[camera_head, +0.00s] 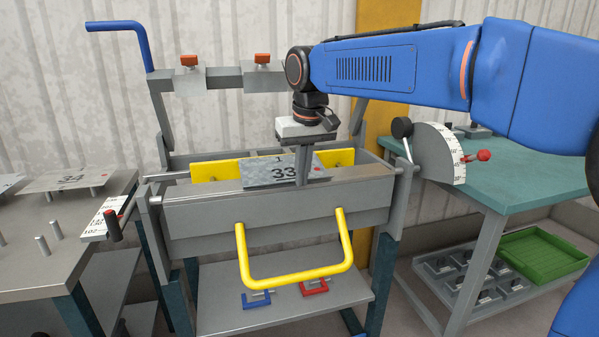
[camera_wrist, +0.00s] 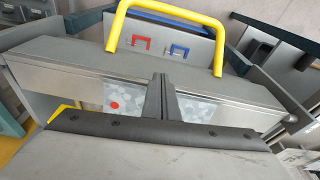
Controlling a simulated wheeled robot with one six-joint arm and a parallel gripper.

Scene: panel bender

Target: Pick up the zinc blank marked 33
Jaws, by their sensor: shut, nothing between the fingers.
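The zinc blank marked 33 (camera_head: 258,174) is a mottled grey sheet lying at the bed of the panel bender (camera_head: 270,212), with a "1" near its far edge. In the wrist view parts of a mottled zinc sheet (camera_wrist: 197,108) show on both sides of my fingers, with a red dot on the left part. My gripper (camera_head: 302,178) points down at the right part of the blank, by the number. Its fingers are shut with nothing between them, and also show in the wrist view (camera_wrist: 160,82). I cannot tell whether the tips touch the sheet.
A yellow handle (camera_head: 295,280) sticks out at the bender's front. A blank marked 34 (camera_head: 70,180) lies on pegs on the left table. A dial with a red knob (camera_head: 440,153) is at the bender's right, before a green-topped bench (camera_head: 510,172). A green tray (camera_head: 543,254) sits below.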

